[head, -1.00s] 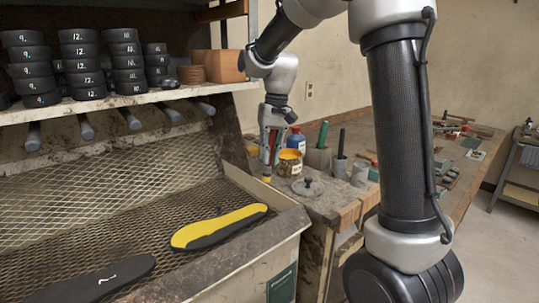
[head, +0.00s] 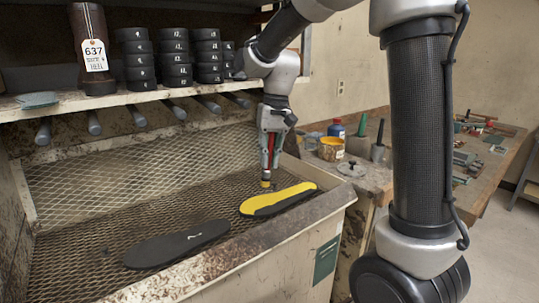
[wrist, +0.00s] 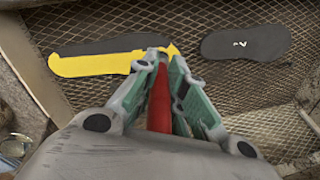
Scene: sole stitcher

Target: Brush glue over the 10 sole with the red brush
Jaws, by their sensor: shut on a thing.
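My gripper (head: 270,148) is shut on the red brush (wrist: 160,105). The brush points down, its yellow tip (head: 265,183) low over the mesh, just left of a sole (head: 272,205) in the head view. That sole is largely yellow with a dark strip along one side; any number on it is not readable.
The booth's front wall (head: 235,255) borders the mesh. A shelf (head: 60,103) with stacked black discs (head: 175,60) hangs above, with pipes beneath. A yellow-labelled pot (head: 331,150) and blue bottle (head: 337,129) stand on the bench at right. The left mesh is clear.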

